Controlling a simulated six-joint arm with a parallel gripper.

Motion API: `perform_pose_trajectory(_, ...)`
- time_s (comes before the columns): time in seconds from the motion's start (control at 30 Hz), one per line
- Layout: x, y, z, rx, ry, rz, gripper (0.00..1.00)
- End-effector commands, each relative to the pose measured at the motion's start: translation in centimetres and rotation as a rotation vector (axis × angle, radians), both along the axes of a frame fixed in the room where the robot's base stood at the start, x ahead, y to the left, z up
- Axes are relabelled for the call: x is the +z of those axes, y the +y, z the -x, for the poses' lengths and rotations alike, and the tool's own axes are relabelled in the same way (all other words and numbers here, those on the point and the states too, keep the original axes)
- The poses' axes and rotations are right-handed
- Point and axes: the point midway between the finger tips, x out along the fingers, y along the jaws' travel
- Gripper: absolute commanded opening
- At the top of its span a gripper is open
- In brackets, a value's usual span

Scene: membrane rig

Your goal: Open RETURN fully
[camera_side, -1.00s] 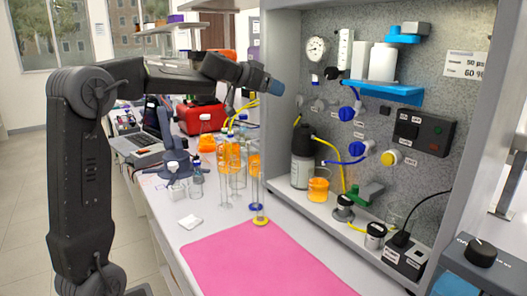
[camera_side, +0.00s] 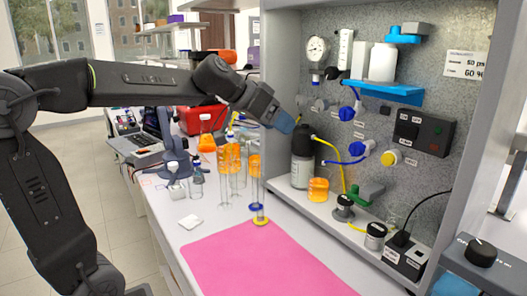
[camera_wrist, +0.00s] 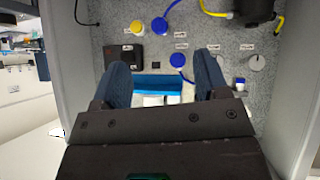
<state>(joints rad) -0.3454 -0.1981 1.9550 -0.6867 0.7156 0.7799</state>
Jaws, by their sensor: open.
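The rig panel (camera_side: 447,105) carries several knobs with small labels. I cannot read which one is RETURN. Two blue knobs (camera_side: 347,113) (camera_side: 368,147) and a yellow knob (camera_side: 389,158) sit on its middle. Two grey knobs (camera_side: 301,100) (camera_side: 320,104) are further left. The wrist view also shows the yellow knob (camera_wrist: 136,27), blue knobs (camera_wrist: 159,25) (camera_wrist: 177,60) and grey knobs (camera_wrist: 214,48) (camera_wrist: 256,62). My gripper (camera_side: 284,122) is in front of the panel's left part, apparently holding nothing. Its blue fingers (camera_wrist: 161,62) are spread in the wrist view.
A blue shelf (camera_side: 385,91) with white containers projects from the panel. A dark-topped bottle (camera_side: 302,165) and an orange-filled beaker (camera_side: 318,190) stand below my gripper. Tall orange-filled cylinders (camera_side: 256,185) stand on the bench. The pink mat (camera_side: 260,262) is clear.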

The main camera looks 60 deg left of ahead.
Motion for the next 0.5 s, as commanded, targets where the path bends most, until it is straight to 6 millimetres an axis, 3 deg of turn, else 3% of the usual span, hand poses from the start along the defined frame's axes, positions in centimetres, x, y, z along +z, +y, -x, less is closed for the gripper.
perform_pose_trajectory(0.2,-1.5,-2.7,3.0,-0.012,0.066,-0.001,0.68)
perform_pose_trajectory(0.5,-3.3,-4.7,6.1,-0.012,0.134,-0.010,0.68)
